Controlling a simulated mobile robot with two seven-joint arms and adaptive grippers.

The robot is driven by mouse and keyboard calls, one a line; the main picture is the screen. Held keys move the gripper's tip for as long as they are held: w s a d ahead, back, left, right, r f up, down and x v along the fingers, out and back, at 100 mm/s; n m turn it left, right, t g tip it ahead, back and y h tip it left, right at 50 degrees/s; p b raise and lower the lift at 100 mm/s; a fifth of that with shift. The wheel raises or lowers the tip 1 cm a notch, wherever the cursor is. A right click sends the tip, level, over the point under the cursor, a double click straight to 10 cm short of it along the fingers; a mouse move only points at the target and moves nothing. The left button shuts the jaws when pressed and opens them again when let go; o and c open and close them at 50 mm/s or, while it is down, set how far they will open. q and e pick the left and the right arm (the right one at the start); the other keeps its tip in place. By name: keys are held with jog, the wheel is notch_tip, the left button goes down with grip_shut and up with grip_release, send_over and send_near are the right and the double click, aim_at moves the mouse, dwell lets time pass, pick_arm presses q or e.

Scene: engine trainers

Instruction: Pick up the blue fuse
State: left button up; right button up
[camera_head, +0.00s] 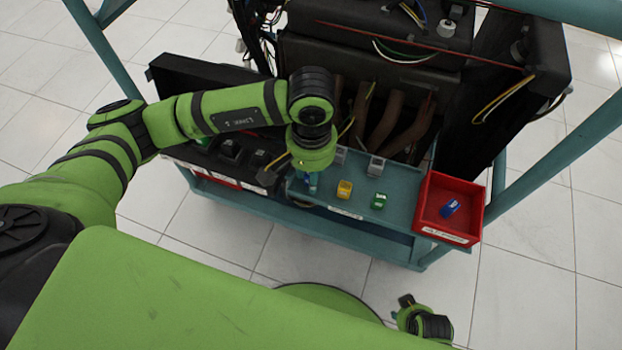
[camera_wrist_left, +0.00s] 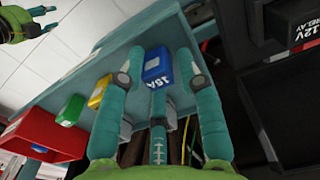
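A blue fuse (camera_wrist_left: 157,65) marked 15A sits on the teal tray (camera_wrist_left: 115,45) in the left wrist view. My left gripper (camera_wrist_left: 160,58) is open, with one finger on each side of the fuse and small gaps visible. In the head view the left gripper (camera_head: 311,177) points down at the tray's left end and mostly hides this fuse. Another blue fuse (camera_head: 449,209) lies inside the red bin (camera_head: 432,226) at the tray's right end. Part of my right gripper (camera_head: 408,304) shows low in the head view, away from the cart; its fingers are unclear.
A yellow fuse (camera_head: 344,189) and a green fuse (camera_head: 379,201) stand on the tray, right of the left gripper. Engine parts and hanging wires (camera_head: 400,52) are close behind. A black box marked 12V relay (camera_wrist_left: 292,35) is beside the gripper in the wrist view.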

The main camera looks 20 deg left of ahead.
pick_arm(q)
jog(key=shift+f, duration=0.25)
jog(key=c, duration=0.6)
jog(key=shift+r, duration=0.1)
